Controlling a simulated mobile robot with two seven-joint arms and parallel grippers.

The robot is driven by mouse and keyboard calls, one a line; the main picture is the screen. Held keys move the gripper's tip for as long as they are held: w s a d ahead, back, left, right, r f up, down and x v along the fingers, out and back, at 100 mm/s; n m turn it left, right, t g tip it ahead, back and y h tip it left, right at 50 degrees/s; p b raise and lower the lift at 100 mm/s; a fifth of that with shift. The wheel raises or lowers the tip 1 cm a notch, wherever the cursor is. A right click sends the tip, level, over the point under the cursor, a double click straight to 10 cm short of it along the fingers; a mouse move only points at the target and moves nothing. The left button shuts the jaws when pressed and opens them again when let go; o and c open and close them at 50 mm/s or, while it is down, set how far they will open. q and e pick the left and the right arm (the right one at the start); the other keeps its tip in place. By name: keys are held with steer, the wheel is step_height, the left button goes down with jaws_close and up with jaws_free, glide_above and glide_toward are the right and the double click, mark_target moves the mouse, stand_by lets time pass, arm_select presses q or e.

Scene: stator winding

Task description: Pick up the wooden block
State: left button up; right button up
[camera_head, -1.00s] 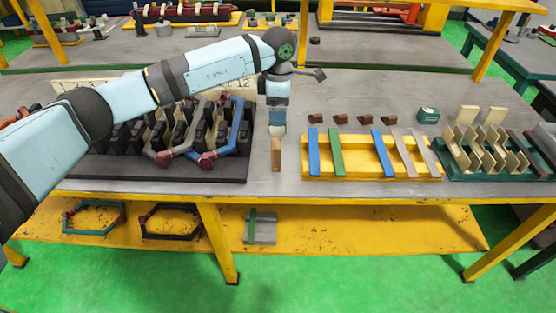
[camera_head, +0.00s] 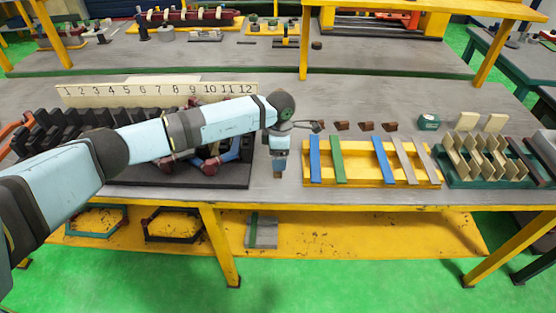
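The wooden block (camera_head: 278,174) is almost wholly covered by my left gripper; only a small brown part shows just below the fingers. It is at the front of the table, between the black stator base and the yellow rack. My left gripper (camera_head: 279,168) points straight down over the block. The fingers are small and dark here, and I cannot tell whether they are open or shut on it. My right gripper is not in view.
The black stator base (camera_head: 200,175) with coils lies left, partly behind my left arm. The yellow rack (camera_head: 370,173) with coloured strips stands just right of the gripper. Small brown wedges (camera_head: 366,126) lie behind it. A green rack (camera_head: 490,172) is further right.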

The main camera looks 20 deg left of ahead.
arm_select(q)
steer(key=c, duration=1.3)
steer(key=shift+r, duration=0.1)
